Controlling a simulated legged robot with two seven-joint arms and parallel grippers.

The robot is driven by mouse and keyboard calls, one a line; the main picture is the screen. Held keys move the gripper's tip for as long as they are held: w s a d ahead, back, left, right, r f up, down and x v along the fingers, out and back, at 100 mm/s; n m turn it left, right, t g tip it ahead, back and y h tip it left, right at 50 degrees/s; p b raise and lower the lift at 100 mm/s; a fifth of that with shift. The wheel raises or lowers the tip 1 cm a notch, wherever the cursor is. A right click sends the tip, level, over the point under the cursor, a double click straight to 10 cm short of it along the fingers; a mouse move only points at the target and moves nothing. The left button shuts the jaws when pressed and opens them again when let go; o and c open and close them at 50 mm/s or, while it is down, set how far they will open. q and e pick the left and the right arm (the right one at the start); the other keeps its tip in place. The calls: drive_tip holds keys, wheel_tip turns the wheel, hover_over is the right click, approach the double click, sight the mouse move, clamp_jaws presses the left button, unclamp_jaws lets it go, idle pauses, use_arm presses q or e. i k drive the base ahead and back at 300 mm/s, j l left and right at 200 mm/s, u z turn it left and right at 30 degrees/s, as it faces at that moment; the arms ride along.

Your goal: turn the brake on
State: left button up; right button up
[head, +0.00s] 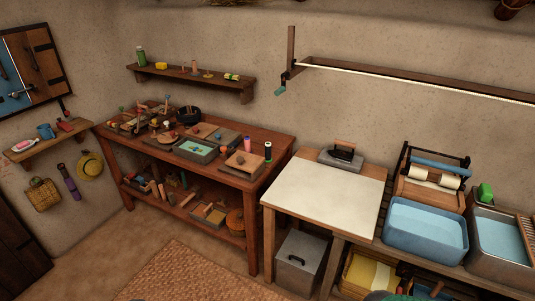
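I cannot tell for certain which part is the brake. A wooden post with a small teal handle (281,91) stands at the left end of the long wall rail (400,82). On the right, a roller device (432,178) with pale rollers, a blue bar and a dark frame stands behind a blue basin (425,230). No lever marked as a brake can be made out on either. Neither of my grippers can be made out in the head view. A dark and green shape at the bottom edge is cut off and unclear.
A pale-topped table (325,198) holds a flat iron on a grey block (341,158). A cluttered wooden workbench (262,150) stands left of it. A metal box (298,265) and a yellow crate (368,275) sit below. A woven mat (185,275) lies on open floor.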

sight(166, 123)
drive_tip(key=i+j+u, duration=0.15)
drive_tip(key=i+j, duration=0.15)
drive_tip(key=i, duration=0.15)
drive_tip(key=i+j+u, duration=0.1)
drive_tip(key=i+j, duration=0.2)
drive_tip(key=i, duration=0.2)
